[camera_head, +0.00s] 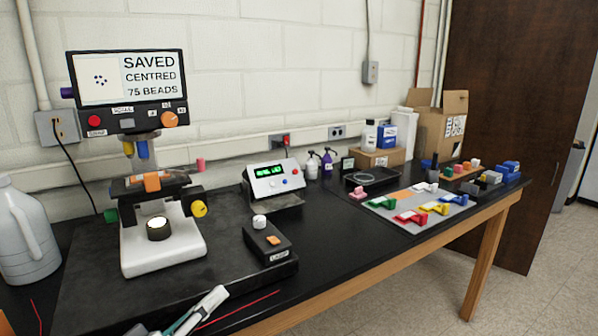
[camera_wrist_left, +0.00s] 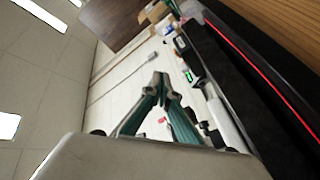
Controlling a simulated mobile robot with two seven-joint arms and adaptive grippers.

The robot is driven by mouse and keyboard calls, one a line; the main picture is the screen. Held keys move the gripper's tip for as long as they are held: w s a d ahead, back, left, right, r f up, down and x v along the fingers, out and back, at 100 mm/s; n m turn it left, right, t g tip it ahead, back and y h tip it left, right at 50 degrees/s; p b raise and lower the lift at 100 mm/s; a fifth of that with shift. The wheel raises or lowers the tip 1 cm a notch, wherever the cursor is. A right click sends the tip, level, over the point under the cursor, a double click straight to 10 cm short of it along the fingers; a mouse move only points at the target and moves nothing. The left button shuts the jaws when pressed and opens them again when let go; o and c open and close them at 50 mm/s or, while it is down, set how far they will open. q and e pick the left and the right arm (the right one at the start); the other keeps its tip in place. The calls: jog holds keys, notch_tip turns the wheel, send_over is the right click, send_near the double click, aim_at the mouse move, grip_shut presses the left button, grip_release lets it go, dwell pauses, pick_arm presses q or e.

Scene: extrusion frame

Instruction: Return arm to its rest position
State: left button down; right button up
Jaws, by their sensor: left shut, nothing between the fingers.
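My left gripper (camera_head: 214,298) shows only in part at the bottom edge of the head view, in front of the microscope's black base. In the left wrist view its two green fingers (camera_wrist_left: 161,78) meet at the tips with nothing between them. The wrist view is tilted, with the wall and ceiling in it, and the fingers are clear of any object. My right gripper is in neither view.
A microscope (camera_head: 160,240) with a screen (camera_head: 127,80) reading "SAVED CENTRED 75 BEADS" stands at left. A white jug (camera_head: 25,240) stands beside it. A small black control box (camera_head: 267,243), a green-display unit (camera_head: 273,180) and a grey mat (camera_head: 412,218) with coloured pieces lie rightward. The front middle bench is clear.

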pick_arm(q)
jog(key=s+a+f+m+g+y, duration=0.1)
jog(key=a+f+m+y, duration=0.1)
jog(key=f, duration=0.4)
jog(key=s+a+f+m+g+y, duration=0.1)
jog(key=s+f+m+g+y, duration=0.1)
jog(key=f, duration=0.4)
jog(key=s+a+f+m+g+y, duration=0.3)
jog(key=s+a+f+y, duration=0.2)
jog(key=s+a+f, duration=0.3)
jog(key=s+a+f+m+g+y, duration=0.25)
jog(key=s+a+f+y, duration=0.3)
jog(key=a, duration=0.45)
jog(key=d+f+n+t+h, duration=0.3)
jog(key=d+f+h, duration=0.4)
jog(key=d+f, duration=0.6)
jog(key=w+d, duration=0.1)
jog(key=d, duration=0.2)
jog(key=shift+d+f, duration=0.15)
jog(key=shift+f, duration=0.1)
